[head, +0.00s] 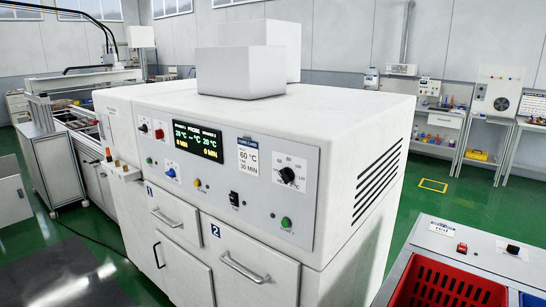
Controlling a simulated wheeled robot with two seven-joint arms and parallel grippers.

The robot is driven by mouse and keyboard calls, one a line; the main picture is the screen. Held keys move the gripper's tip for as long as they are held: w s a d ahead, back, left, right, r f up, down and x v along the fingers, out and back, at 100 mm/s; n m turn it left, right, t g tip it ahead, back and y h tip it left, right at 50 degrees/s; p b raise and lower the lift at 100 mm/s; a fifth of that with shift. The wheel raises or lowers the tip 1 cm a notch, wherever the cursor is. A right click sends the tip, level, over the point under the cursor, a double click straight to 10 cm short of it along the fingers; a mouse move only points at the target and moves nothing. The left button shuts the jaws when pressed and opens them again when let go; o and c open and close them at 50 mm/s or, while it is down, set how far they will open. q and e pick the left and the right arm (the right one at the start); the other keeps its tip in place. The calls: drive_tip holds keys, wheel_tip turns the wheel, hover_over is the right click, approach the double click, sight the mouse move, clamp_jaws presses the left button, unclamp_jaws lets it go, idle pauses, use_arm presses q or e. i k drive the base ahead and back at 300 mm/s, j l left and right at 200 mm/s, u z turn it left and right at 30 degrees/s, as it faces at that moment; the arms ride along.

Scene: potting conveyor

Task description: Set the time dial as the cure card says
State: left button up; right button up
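A large white oven-like cabinet has a grey control panel (222,175) on its front. The cure card (249,162) on the panel reads 60 °C and 30 MIN. A big black dial (287,175) with a marked scale is right of the card; its scale and pointer are too small to read surely. The lit display (197,141) shows green temperatures and yellow 0 MIN readings. Neither gripper is in view.
Drawers marked 1 (174,214) and 2 (246,268) are shut below the panel, their handles jutting out. A red crate (450,285) sits on a grey bench at the lower right. Green floor is open between the cabinet and the back benches.

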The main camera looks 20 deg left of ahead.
sight(172, 173)
drive_tip(key=u, duration=1.25)
